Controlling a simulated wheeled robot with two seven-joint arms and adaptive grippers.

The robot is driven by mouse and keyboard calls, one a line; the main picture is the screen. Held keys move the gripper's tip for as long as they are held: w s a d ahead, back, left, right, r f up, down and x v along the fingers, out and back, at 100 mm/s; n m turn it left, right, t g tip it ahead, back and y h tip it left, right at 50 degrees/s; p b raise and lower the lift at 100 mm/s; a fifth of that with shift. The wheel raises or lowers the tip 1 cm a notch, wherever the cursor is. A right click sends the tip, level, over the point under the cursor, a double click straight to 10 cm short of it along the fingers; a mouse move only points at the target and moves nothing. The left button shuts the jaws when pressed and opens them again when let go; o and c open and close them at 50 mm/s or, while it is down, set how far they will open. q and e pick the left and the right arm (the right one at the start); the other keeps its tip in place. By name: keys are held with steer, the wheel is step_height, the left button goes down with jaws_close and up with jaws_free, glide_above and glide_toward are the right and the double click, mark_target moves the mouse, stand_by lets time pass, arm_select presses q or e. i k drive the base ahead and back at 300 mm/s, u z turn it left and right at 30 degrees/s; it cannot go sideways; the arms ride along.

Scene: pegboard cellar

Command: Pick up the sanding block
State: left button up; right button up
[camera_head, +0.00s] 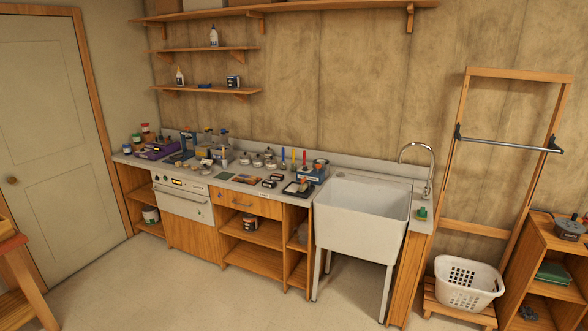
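I cannot make out the sanding block for certain at this distance. Small dark blocks (269,184) lie near the front edge of the worktop (228,184), left of the sink, and one of them may be it. A flat green piece (224,175) and a brownish sheet (246,179) lie to their left. A dark tray (297,188) with small things in it sits to their right. Neither of my grippers is in view.
A white sink (362,222) on legs stands right of the worktop, with a small green item (422,213) beside it. A laundry basket (468,284) sits on a low wooden stand. A wooden shelf unit (556,262) is at the right. The floor (215,295) in front is clear.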

mark_target(277, 178)
steer(key=u, duration=0.1)
steer(key=i, duration=1.8)
steer(key=u, duration=0.15)
